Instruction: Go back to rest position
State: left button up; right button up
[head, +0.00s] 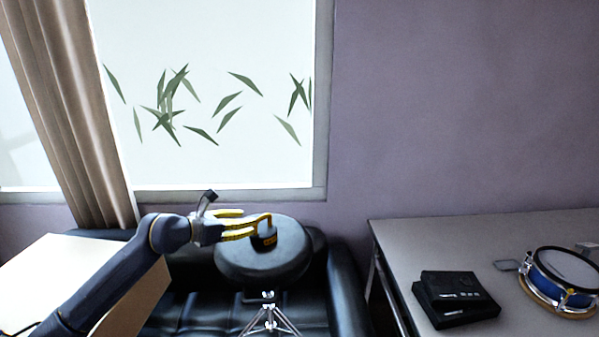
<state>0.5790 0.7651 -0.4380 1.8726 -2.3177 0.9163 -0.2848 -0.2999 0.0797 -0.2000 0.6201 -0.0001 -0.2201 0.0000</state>
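My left arm comes in from the lower left, and its gripper (246,227) with yellow fingers is over the left part of a round black pad (262,265) on a metal stand. A small dark piece (265,242) with a yellow edge shows at the fingertips, against the top of the pad. I cannot tell whether it is part of the gripper or a separate thing, or whether the fingers touch the pad. A blue drum (562,279) with a pale head lies on the grey table at the far right. My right gripper is out of view.
The grey table (420,240) also holds black boxes (456,297) and a small flat dark piece (507,265). A black couch (345,290) is behind the stand. A pale box-like surface (60,270) is at the left, under my arm. A curtain (75,110) hangs beside the window.

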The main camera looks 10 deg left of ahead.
pick_arm(q)
jog(key=s+d+r+n+t+h, duration=0.4)
jog(key=s+d+n+h, duration=0.15)
jog(key=s+d, duration=0.35)
jog(key=s+a+f+n+t+y, duration=0.1)
jog(key=s+a+f+n+y, duration=0.65)
jog(key=n+y, duration=0.4)
jog(key=s+a+f+n+y, duration=0.6)
jog(key=a+f+n+y, duration=0.25)
jog(key=n, duration=0.65)
jog(key=s+d+f+n+g+h, duration=0.15)
jog(key=s+f+n+g, duration=0.25)
jog(key=s+f+g, duration=0.9)
jog(key=s+d+f+t+h, duration=0.1)
jog(key=s+d+f+h, duration=0.2)
jog(key=f, duration=1.3)
jog(key=s+d+f, duration=0.2)
jog(key=s+f, duration=0.3)
jog(key=f, duration=1.1)
jog(key=s+f+n+g+h, duration=0.1)
jog(key=s+f+n+g, duration=0.1)
jog(key=s+f, duration=1.9)
jog(key=shift+s+d+f+n+g+h, duration=0.2)
jog(key=shift+s+n+g+h, duration=0.15)
jog(key=shift+s+n, duration=0.3)
